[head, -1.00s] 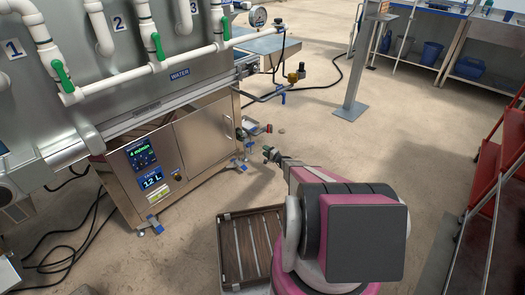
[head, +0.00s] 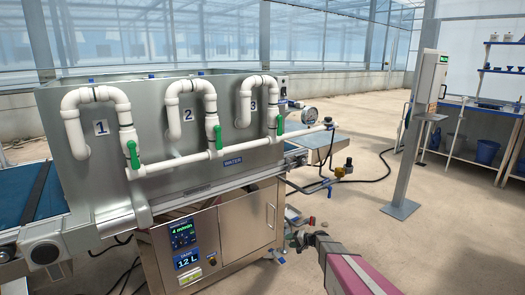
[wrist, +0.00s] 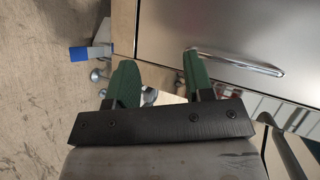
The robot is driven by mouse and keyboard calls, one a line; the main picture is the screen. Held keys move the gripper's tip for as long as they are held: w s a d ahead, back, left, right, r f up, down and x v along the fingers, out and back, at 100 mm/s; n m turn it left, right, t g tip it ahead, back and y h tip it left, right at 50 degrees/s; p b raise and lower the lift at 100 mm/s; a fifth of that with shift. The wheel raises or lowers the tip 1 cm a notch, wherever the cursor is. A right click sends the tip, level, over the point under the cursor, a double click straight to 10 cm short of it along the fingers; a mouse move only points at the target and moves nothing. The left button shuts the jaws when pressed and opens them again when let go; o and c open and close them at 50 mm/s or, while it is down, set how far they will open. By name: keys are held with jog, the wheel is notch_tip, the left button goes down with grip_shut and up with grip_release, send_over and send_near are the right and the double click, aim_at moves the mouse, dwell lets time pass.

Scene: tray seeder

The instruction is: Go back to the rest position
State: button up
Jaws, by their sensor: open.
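My gripper (head: 300,238) is low in front of the right end of the steel machine cabinet (head: 232,232) in the head view. My pink and grey arm reaches toward it from the bottom edge. In the wrist view, the two green fingers of my gripper (wrist: 160,82) stand apart with nothing held between them. The cabinet door (wrist: 235,35) and its bar handle (wrist: 235,62) lie just beyond the fingers.
The seeder has white pipes (head: 180,160) with green valve handles along its front. A grey post (head: 408,150) stands to the right, with blue shelves (head: 490,105) behind it. Open concrete floor (head: 370,240) lies between the machine and the post.

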jog(key=s+d+r+n+g+h, duration=0.1)
jog(key=s+r+h, duration=0.3)
jog(key=s+r, duration=0.3)
jog(key=s+r+n+g+h, duration=0.1)
jog(key=s+r+h, duration=0.3)
jog(key=s, duration=1.2)
jog(key=s+d+r+n+g+h, duration=0.1)
jog(key=s+r+g+h, duration=0.2)
jog(key=s+r, duration=0.8)
jog(key=shift+s+d+r+n+h, duration=0.3)
jog(key=shift+d+r+h, duration=0.1)
jog(key=shift+r, duration=0.15)
